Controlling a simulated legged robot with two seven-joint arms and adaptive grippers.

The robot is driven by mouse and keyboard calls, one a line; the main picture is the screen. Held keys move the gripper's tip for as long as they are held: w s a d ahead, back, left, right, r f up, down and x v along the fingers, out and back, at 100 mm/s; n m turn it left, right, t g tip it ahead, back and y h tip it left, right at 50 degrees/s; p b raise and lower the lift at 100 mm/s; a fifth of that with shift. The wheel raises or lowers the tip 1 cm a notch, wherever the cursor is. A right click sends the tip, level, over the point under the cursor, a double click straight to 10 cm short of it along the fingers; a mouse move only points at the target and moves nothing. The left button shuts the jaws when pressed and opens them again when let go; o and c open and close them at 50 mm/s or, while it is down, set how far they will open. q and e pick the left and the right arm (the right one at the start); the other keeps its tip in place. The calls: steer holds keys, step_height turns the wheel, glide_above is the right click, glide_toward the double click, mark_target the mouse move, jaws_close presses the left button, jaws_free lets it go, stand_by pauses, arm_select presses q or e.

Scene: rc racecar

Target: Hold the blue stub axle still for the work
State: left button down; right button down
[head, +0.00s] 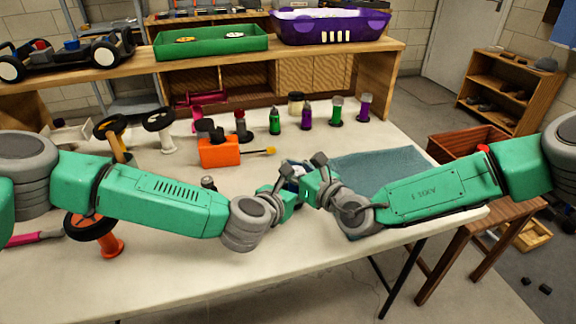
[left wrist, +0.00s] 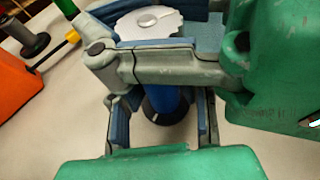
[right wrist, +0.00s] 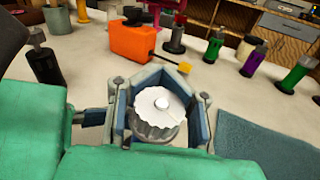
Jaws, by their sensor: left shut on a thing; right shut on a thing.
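The blue stub axle (left wrist: 165,101) stands upright with a dark round base, between the finger pads of my left gripper (left wrist: 160,118), which is shut on it. A pale, notched round cap (left wrist: 150,22) sits above it in the left wrist view. My right gripper (right wrist: 160,118) is shut around this cap, which shows from above in the right wrist view (right wrist: 158,103). In the head view my left gripper (head: 288,188) and right gripper (head: 318,178) meet close together over the table, hiding most of the axle and cap.
An orange box (head: 219,152) with a yellow-tipped stick lies behind the grippers. Several green and purple bottles stand farther back. A blue-grey mat (head: 385,165) lies to the right. A green tray (head: 210,42) and purple basket (head: 330,25) are on the rear shelf.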

steer(key=shift+d+f, duration=0.15)
steer(key=c, duration=1.3)
jaws_free()
steer(key=v, duration=1.2)
